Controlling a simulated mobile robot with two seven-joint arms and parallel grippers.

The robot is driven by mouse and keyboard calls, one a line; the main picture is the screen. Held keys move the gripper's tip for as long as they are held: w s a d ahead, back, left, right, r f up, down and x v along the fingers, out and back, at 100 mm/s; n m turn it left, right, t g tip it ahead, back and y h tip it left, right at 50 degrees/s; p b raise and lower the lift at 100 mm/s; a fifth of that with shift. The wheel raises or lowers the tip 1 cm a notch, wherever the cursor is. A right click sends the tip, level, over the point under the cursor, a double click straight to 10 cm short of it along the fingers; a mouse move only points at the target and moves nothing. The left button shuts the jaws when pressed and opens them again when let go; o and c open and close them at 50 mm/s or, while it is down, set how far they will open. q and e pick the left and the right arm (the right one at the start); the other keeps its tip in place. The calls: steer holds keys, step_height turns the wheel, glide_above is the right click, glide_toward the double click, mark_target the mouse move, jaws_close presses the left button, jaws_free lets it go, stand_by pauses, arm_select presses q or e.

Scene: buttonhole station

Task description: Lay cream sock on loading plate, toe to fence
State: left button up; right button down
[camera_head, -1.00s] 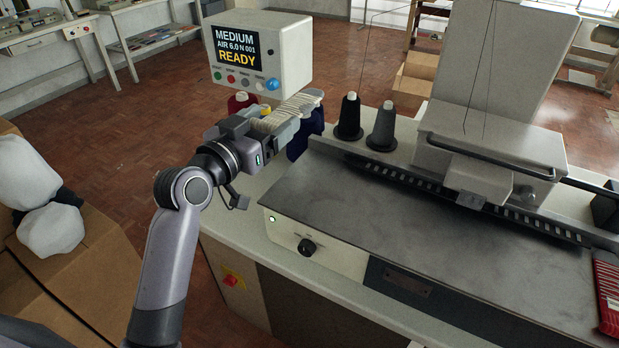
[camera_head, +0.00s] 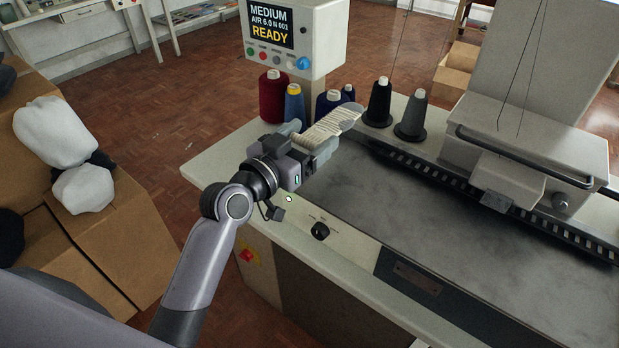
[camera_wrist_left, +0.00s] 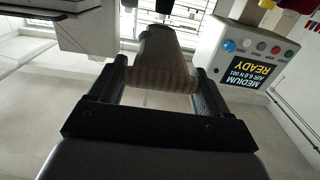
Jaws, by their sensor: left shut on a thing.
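My left gripper (camera_head: 314,138) is shut on the cream sock (camera_head: 334,122). The sock is ribbed and pale, with a greyer end pointing away to the upper right. In the left wrist view the sock (camera_wrist_left: 163,68) spans the gap between the two fingers. The loading plate (camera_head: 430,225) is the wide grey metal top of the machine. The gripper and sock are above its far left corner; I see no clear contact with it. A dark slotted strip (camera_head: 412,164), seemingly the fence, runs along the plate's back edge. My right gripper is not in view.
Dark thread cones (camera_head: 378,103) stand just beyond the sock; red and blue cones (camera_head: 273,96) stand left of them. The READY display box (camera_head: 300,38) is behind. The machine head (camera_head: 530,150) overhangs the plate's back. The plate's middle is bare.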

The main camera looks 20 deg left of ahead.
arm_select(q)
glide_above(308, 186)
step_height(308, 186, down, 6)
steer(key=shift+r+b, duration=0.1)
steer(key=shift+b, duration=0.35)
steer(key=shift+f+b, duration=0.65)
steer(key=shift+f, duration=1.45)
steer(key=shift+f, duration=0.1)
steer(key=o, duration=1)
steer(key=shift+c, duration=0.2)
